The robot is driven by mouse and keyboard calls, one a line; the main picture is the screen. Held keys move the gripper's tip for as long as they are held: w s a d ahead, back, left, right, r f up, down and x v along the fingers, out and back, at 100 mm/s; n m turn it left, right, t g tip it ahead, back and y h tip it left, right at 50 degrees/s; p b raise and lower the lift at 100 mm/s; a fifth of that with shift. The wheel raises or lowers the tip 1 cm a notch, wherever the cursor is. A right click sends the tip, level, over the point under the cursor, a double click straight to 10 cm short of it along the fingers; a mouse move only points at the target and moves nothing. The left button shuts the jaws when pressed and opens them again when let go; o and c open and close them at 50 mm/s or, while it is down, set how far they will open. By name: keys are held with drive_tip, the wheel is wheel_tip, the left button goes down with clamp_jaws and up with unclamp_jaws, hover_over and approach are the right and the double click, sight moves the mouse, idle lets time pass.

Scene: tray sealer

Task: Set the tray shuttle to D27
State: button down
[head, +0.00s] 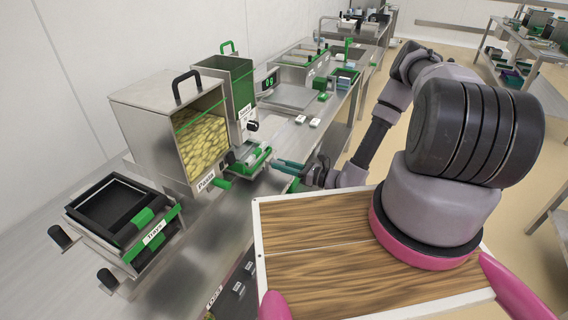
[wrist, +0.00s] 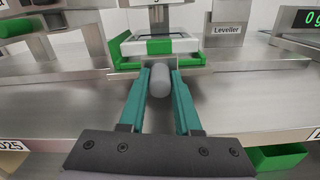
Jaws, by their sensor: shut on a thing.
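The tray shuttle (head: 249,160) is a green carriage under the dispensers on the steel bench, with a pale tray on it. It shows in the wrist view (wrist: 128,65), straight ahead. A grey cylindrical handle (wrist: 160,81) sticks out from its front. My gripper (wrist: 160,76) has its teal fingers on either side of this handle and is shut on it. In the head view my gripper (head: 285,167) reaches the shuttle's right side. Another label at the right edge is cut off and unreadable.
A Trays magazine (head: 112,210) stands at the left, then a hopper of pasta (head: 165,125) and a green-fronted bin (head: 238,88). The Leveller (wrist: 226,25) stands behind the shuttle in the wrist view. Bench front is mostly clear.

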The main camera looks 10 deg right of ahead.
drive_tip(key=c, duration=0.6)
unclamp_jaws()
drive_tip(key=shift+d, duration=0.1)
drive_tip(key=v, duration=1)
drive_tip(key=shift+s+d, duration=0.25)
drive_tip(key=shift+d, duration=0.05)
